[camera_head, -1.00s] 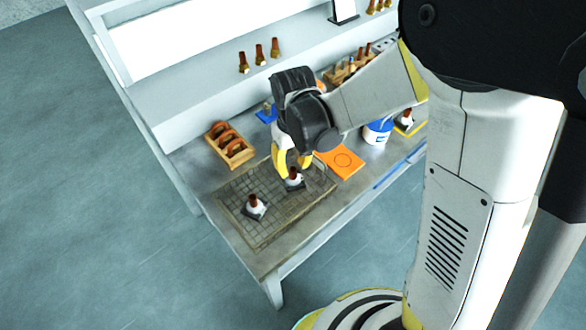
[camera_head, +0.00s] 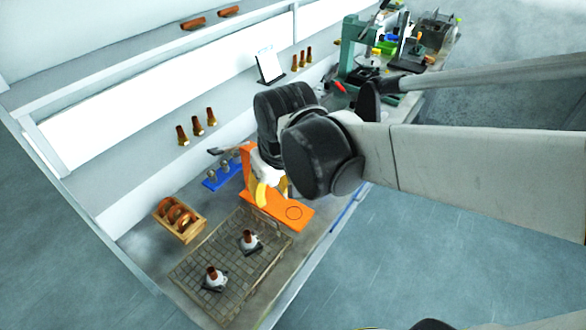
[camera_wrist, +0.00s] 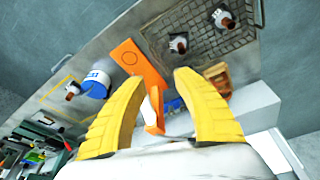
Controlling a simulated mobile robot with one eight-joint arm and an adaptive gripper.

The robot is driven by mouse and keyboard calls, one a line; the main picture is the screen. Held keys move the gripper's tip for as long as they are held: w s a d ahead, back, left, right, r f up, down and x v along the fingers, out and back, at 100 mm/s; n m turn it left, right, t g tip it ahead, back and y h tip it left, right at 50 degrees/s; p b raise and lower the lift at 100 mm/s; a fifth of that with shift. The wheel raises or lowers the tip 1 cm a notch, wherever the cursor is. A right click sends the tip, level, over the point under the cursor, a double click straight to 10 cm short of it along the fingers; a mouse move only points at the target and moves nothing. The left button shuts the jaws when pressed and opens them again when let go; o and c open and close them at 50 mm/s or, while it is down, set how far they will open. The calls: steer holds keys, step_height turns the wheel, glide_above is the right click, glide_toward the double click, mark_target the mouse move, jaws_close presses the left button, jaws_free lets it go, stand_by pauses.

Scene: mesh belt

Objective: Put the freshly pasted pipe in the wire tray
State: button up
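The wire tray (camera_head: 205,248) lies on the bench and holds two upright copper pipes with white, grey-based lower parts: a nearer pipe (camera_head: 214,279) and a farther pipe (camera_head: 249,241). The tray also shows at the upper right of the wrist view (camera_wrist: 205,49). A similar pipe (camera_wrist: 72,91) stands at the left of that view, outside the tray, beside the white-and-blue tub (camera_wrist: 95,84). I cannot tell which pipe was freshly pasted. My gripper (camera_wrist: 157,76) is open and empty, raised above the orange stand and apart from the pipes. In the head view, my gripper (camera_head: 265,188) is partly hidden by my wrist.
An orange stand (camera_head: 274,208) with an upright post stands beside the tray, under my gripper. A wooden box (camera_head: 190,236) of copper rings and a blue rack (camera_head: 208,184) lie behind. Several pipes (camera_head: 197,124) stand on the shelf. A green press (camera_head: 352,45) is farther right.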

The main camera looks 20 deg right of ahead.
steer(key=s+d+r+m+t, duration=0.2)
steer(key=s+d+r+t, duration=0.1)
steer(key=s+d, duration=0.3)
steer(key=shift+s+d+r+m+t+h, duration=0.15)
steer(key=shift+s+d+m+t+h, duration=0.15)
steer(key=shift+s+t, duration=0.2)
step_height(320, 180, down, 8)
steer(key=b, duration=0.7)
steer(key=shift+r, duration=0.2)
